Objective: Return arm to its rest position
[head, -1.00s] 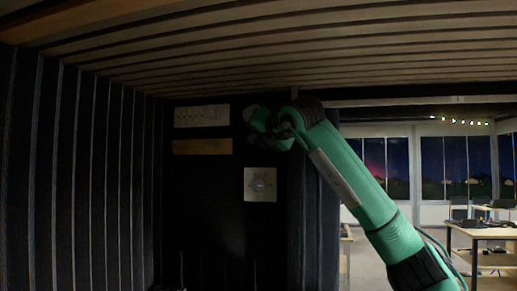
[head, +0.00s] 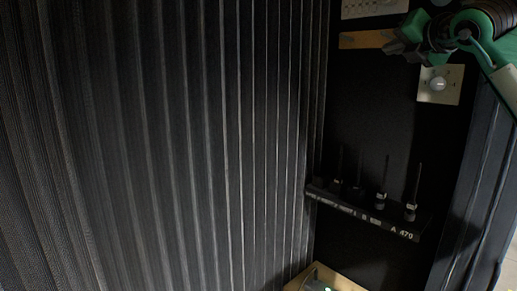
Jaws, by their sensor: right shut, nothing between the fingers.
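My right arm comes in at the upper right corner in the head view, with green links and dark joints. My right gripper (head: 390,41) is dark grey, with its fingers pointing left in front of the right end of a wooden strip on the back wall. It is shut and empty. I cannot tell its distance from the wall. My left gripper is not in view.
On the dark back wall are a wooden strip (head: 358,41), a pale plate with a round knob (head: 440,84) and a black shelf (head: 365,214) with several upright radios. A light wooden box edge (head: 345,283) shows at the bottom.

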